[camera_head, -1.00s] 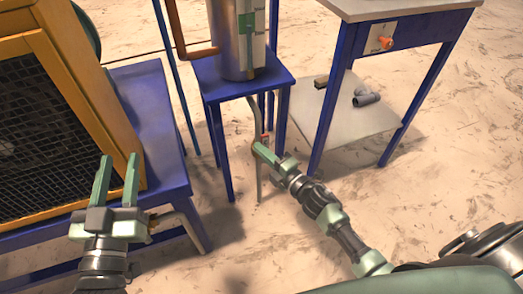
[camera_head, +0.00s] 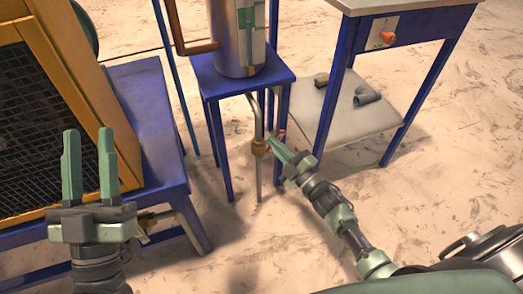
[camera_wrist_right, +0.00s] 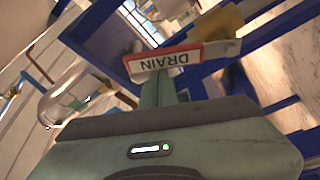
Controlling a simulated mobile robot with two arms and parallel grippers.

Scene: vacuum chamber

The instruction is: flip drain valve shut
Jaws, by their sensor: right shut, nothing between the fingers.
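The drain valve has a brass body (camera_head: 260,147) on a thin vertical pipe under the small blue stand. Its red handle (camera_head: 282,133) sticks out to the right of the body. In the right wrist view, the handle carries a white plate reading DRAIN (camera_wrist_right: 168,62), upside down, beside the brass body (camera_wrist_right: 218,24). My right gripper (camera_head: 272,143) is shut and empty, its fingertips close beside the handle. In the wrist view the fingers lie just behind the plate; contact is unclear. My left gripper (camera_head: 88,143) is open and empty, far left of the valve.
A metal cylinder (camera_head: 230,45) stands on the small blue stand (camera_head: 222,84). A yellow-framed mesh unit (camera_head: 85,75) sits on a blue bench (camera_head: 150,105) at left. A table with an orange knob (camera_head: 388,37) and low shelf (camera_head: 340,120) stands at right. Floor in front is open.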

